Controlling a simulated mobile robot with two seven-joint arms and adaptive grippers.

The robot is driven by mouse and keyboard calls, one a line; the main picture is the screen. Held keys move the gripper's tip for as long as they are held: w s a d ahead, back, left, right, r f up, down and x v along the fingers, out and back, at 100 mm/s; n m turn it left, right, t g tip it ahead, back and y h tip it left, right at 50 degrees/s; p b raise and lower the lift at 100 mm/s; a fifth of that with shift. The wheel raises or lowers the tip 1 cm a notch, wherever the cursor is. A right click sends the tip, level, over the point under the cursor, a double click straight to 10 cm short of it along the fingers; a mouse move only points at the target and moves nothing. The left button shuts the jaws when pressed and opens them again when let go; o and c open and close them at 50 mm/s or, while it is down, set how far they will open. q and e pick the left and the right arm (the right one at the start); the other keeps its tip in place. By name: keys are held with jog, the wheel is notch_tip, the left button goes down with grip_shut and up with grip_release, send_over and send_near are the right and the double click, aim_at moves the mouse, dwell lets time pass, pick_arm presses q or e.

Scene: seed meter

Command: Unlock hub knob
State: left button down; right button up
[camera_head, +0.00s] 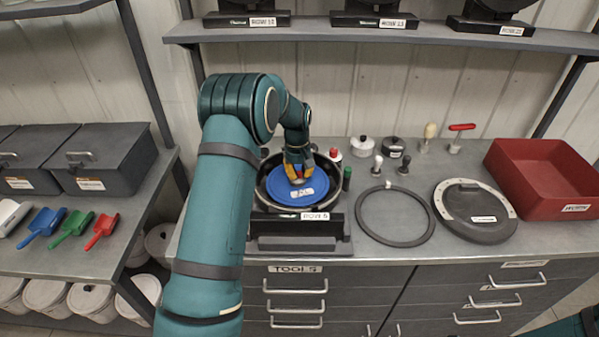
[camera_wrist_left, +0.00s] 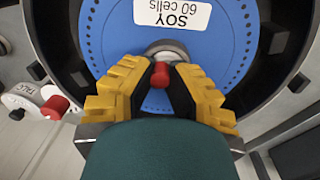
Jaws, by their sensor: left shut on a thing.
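The hub knob (camera_wrist_left: 160,75) shows in the left wrist view as a red piece in front of a grey round hub (camera_wrist_left: 165,48). It is at the middle of a blue seed disc (camera_wrist_left: 110,38) labelled "SOY 60 cells". In the head view the blue disc (camera_head: 310,197) lies inside a round dark meter housing (camera_head: 262,198) on the bench. My left gripper (camera_head: 298,179) comes down over the disc's centre. Its yellow fingers (camera_wrist_left: 160,82) are shut on the knob from both sides. Which way the knob is turned cannot be told. My right gripper is out of view.
A dark ring (camera_head: 395,243), a round dark cover (camera_head: 470,226) and a red bin (camera_head: 550,180) are on the bench to the right. Small pots and handled tools stand behind. A red-capped container (camera_wrist_left: 52,108) is close beside the housing. A shelf (camera_head: 400,35) runs above.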

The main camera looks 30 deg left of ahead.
aim_at(298, 173)
pick_arm(q)
jog(key=c, duration=0.9)
grip_release()
jog(key=shift+s+f, duration=0.15)
jog(key=shift+o, duration=0.2)
jog(key=shift+r, duration=0.35)
notch_tip(298, 173, up, 12)
jog(key=shift+s+a+f, duration=0.15)
jog(key=shift+f, duration=0.1)
jog(key=shift+f, duration=0.1)
